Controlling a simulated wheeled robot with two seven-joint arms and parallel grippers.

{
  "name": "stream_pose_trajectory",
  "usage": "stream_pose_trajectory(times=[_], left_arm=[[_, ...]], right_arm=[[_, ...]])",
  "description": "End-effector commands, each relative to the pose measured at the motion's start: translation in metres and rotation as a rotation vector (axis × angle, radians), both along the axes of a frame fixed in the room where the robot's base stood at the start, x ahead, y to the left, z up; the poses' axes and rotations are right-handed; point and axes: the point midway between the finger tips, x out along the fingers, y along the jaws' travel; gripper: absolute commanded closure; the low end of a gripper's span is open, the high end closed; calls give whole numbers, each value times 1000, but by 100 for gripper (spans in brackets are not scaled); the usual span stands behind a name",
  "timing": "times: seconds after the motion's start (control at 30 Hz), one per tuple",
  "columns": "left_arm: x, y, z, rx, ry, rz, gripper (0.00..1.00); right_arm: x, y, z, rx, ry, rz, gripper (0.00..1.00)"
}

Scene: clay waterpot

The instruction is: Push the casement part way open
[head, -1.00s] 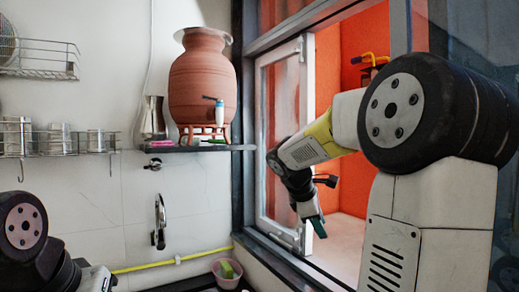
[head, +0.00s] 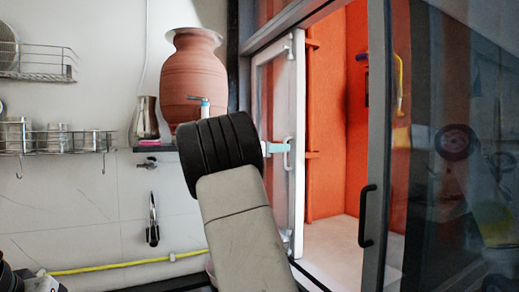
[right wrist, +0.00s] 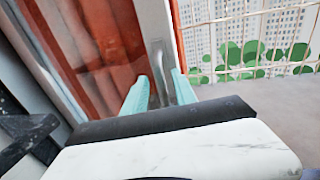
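The casement (head: 299,110) is a white-framed glass sash in the dark window frame. It stands ajar, with an orange-walled opening to its right. A metal pull handle (head: 287,160) is on its frame; it also shows in the right wrist view (right wrist: 159,62). My right gripper (head: 277,148) has its teal fingers at the handle. In the right wrist view the two fingers (right wrist: 160,82) are apart, with the handle between them; I cannot tell whether they touch it. My left gripper is not visible.
A clay waterpot (head: 194,80) stands on a dark shelf (head: 157,149) left of the casement, its base partly hidden by my arm. A dark-framed glass panel with a black handle (head: 366,215) is on the right. Wire racks (head: 60,142) hang on the left wall.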

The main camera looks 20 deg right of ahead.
Motion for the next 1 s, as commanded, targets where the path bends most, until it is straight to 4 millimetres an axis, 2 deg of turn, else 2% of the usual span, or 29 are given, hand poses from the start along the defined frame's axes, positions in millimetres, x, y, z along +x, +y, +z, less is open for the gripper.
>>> stream_pose_trajectory(times=[0.13, 0.43, 0.6, 1.0], left_arm=[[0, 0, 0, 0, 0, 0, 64], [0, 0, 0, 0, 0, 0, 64], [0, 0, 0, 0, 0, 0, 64], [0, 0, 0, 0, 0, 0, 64]], right_arm=[[3, -12, 0, 0, 0, -1, 67], [4, -14, 0, 1, 0, 1, 67], [4, -14, 0, 1, -1, 1, 100], [4, -14, 0, 1, -1, 1, 100]])
